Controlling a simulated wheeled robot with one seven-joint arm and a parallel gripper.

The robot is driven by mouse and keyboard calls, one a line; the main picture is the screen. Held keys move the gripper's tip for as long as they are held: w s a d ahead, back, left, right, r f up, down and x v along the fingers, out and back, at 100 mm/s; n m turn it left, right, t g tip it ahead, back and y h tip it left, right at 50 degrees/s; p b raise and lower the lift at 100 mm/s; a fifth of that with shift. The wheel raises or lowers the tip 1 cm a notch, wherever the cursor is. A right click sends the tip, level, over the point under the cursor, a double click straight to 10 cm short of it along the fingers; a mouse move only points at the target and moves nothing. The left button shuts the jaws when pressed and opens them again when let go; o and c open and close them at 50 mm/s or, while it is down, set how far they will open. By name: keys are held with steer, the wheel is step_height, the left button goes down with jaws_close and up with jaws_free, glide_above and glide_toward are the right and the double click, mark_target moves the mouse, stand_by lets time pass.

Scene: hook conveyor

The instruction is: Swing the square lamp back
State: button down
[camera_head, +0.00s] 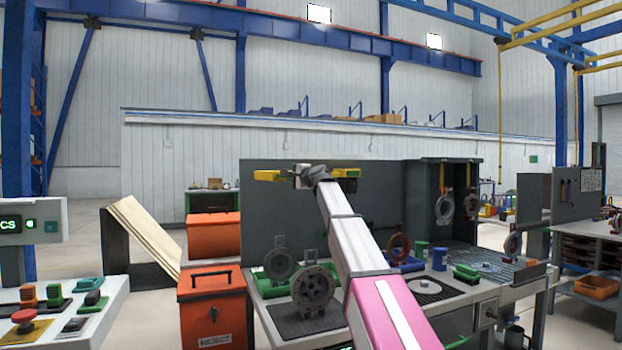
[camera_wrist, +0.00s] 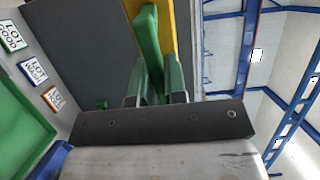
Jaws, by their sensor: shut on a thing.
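I cannot tell by shape which is the square lamp. My gripper (camera_head: 303,176) is between them at the panel's top; its fingers are small and partly hidden there. In the wrist view, my gripper (camera_wrist: 155,92) is closed around a green bar (camera_wrist: 149,45), with a yellow surface (camera_wrist: 167,18) behind it.
Below my arm is a workbench with round flanges (camera_head: 313,288), a blue cup (camera_head: 439,259) and a green bin (camera_head: 466,272). Orange boxes (camera_head: 212,305) stand to its left. A dark cabinet (camera_head: 426,205) rises at the right. Space above the panel looks clear.

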mark_target(270, 176)
steer(key=w+a+m+t+h, duration=0.1)
steer(key=w+a, duration=0.2)
steer(key=w+a+m+h, duration=0.1)
steer(key=w+a+h, duration=0.1)
steer(key=w+a, duration=0.2)
steer(key=w+a+m+t+h, duration=0.1)
steer(key=w+a, duration=0.3)
steer(key=shift+w+a+t+h, duration=0.1)
steer(key=shift+t+h, duration=0.2)
steer(key=shift+w+a+m+h, duration=0.5)
steer(key=shift+w+a, duration=0.05)
steer(key=shift+w, duration=0.3)
steer(key=shift+w+a+r, duration=0.1)
steer(key=shift+w, duration=0.05)
steer(key=c, duration=1.2)
jaws_free()
steer(key=shift+w, duration=0.1)
steer(key=shift+o, duration=0.2)
steer(key=shift+s, duration=0.2)
steer(key=v, duration=1)
steer(key=shift+s+f, duration=0.3)
